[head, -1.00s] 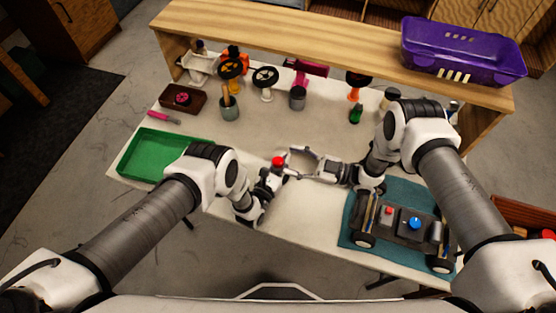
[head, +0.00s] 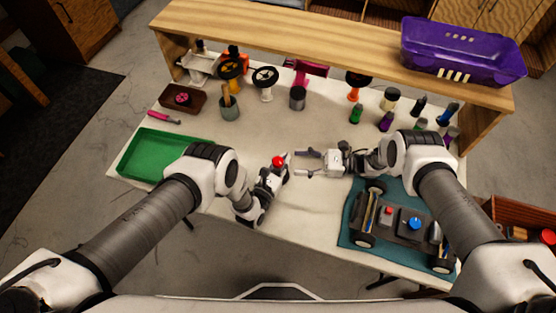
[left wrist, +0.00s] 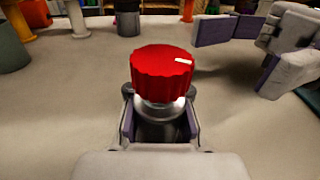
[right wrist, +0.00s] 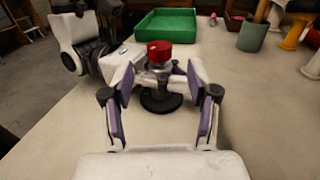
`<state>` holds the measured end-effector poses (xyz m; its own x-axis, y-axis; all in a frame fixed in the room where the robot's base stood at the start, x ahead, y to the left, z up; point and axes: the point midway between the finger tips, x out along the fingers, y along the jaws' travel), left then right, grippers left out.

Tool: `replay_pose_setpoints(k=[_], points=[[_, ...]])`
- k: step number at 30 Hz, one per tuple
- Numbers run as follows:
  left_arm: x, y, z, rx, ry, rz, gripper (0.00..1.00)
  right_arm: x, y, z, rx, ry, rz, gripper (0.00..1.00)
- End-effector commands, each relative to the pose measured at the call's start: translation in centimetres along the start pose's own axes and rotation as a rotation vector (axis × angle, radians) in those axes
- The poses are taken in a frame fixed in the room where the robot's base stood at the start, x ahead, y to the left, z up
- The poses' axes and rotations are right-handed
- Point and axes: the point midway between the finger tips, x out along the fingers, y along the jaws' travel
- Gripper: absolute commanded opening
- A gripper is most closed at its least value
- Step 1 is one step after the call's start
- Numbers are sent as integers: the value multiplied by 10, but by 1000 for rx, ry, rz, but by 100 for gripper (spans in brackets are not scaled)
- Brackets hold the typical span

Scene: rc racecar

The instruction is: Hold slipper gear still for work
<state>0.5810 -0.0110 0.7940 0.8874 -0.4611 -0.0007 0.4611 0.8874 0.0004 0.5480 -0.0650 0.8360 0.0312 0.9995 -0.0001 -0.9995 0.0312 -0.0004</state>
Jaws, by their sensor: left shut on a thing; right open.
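The slipper gear, a piece with a ribbed red cap (head: 278,161), is at the middle of the table. In the left wrist view its red cap (left wrist: 162,72) has a white mark and sits on a silver collar. My left gripper (head: 276,171) is shut on it below the cap. The right wrist view shows the gear's dark round base (right wrist: 160,101), upright; I cannot tell whether it touches the table. My right gripper (head: 306,163) is open and empty, just right of the gear, its fingers pointing towards it.
A racecar chassis (head: 408,222) sits on a teal mat (head: 352,232) at right. A green tray (head: 128,165) is at left. Several bottles and tools, including a grey cup (head: 229,108), line the back below a wooden shelf (head: 320,50). The front middle of the table is clear.

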Motion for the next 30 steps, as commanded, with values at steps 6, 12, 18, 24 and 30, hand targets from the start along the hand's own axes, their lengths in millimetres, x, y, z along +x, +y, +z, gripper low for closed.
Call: replay_pose_setpoints(k=[6,12,18,24,30], points=[[0,0,0,0,0,0,0,38,1,0,-2,-2,3,59],[0,0,0,0,0,0,0,67,0,0,-2,-1,1,59],[0,0,0,0,0,0,0,72,0,0,0,0,0,59],[0,0,0,0,0,0,0,72,0,0,0,0,0,20],[0,0,0,0,-1,0,0,72,0,0,1,0,-2,0]])
